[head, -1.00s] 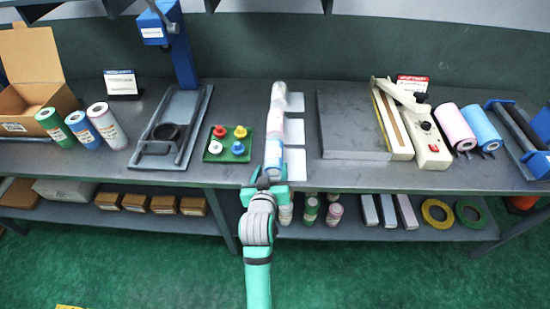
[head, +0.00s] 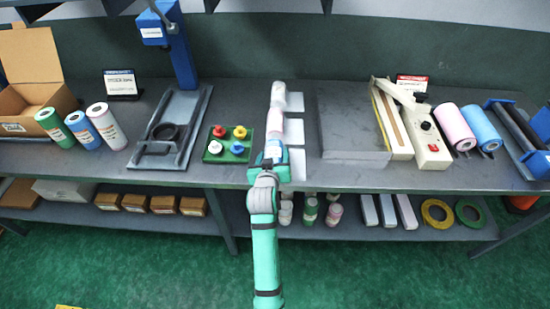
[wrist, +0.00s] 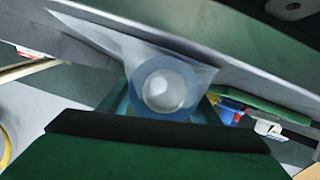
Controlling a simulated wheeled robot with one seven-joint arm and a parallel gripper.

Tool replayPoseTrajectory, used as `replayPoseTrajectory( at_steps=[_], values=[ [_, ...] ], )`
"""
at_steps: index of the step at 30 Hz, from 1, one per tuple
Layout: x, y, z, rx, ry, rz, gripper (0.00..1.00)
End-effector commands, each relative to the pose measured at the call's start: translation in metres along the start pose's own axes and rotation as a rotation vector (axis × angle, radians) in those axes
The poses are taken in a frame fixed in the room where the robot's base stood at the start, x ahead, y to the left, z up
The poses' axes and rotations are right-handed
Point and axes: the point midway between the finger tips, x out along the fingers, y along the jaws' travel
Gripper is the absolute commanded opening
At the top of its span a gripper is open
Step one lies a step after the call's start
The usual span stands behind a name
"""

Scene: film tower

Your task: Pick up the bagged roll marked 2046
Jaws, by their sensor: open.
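Bagged rolls stand in a row on the bench, running away from me: a blue one (head: 273,151) nearest, a pink one (head: 275,122) behind it and a white one (head: 278,92) at the back. No number on them is readable, so I cannot tell which is marked 2046. My gripper (head: 268,164) is open at the near end of the blue roll and partly covers it. In the wrist view the blue roll's round end (wrist: 182,105) with its pale core faces me, with clear bag film flaring around it. I cannot tell whether the jaws touch it.
Left of the rolls is a green tray (head: 208,158) with coloured knobs. Right are a grey slab (head: 350,125) and a cream sealer (head: 432,150). Loose green, blue and white rolls (head: 106,126) stand far left. The lower shelf (head: 350,231) holds more rolls and boxes.

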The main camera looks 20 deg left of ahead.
Motion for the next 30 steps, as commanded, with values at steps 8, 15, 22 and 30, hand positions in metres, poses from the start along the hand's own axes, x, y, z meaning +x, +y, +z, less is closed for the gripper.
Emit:
replayPoseTrajectory(
  at_steps=[8,15,22,30],
  values=[
    [0.000,0.000,0.000,0.000,0.000,0.000,0.26],
    [-0.001,0.001,-0.001,0.000,0.002,0.001,0.21],
    [-0.004,0.002,-0.010,0.000,0.004,0.001,0.21],
    [-0.033,0.004,-0.041,0.000,0.007,-0.002,0.21]
  ],
)
